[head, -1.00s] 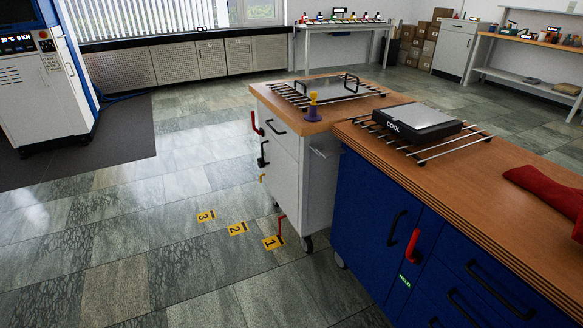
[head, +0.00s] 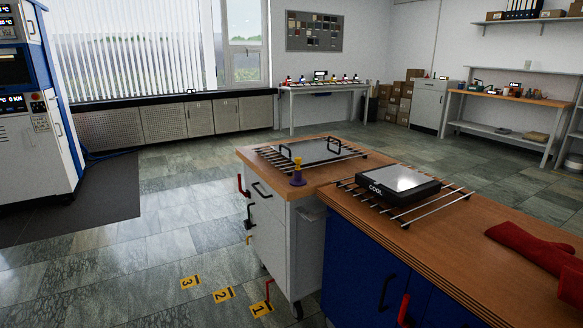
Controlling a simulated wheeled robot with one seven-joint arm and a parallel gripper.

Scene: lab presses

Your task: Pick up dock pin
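A small upright pin with a yellow top and a purple flared base (head: 298,174), which looks like the dock pin, stands on the wooden top of the white cart (head: 270,221). It is near the cart's front corner, in front of a metal plate with black handles (head: 318,150) on a rail rack. Nothing touches the pin from above. My gripper is not in the head view.
A black block marked COOL (head: 398,186) sits on rails on the blue cabinet's wooden top (head: 450,235), with red gloves (head: 530,250) at right. Yellow floor markers 1, 2 and 3 (head: 223,295) lie left of the cart. The floor there is clear. A white and blue machine (head: 35,110) stands far left.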

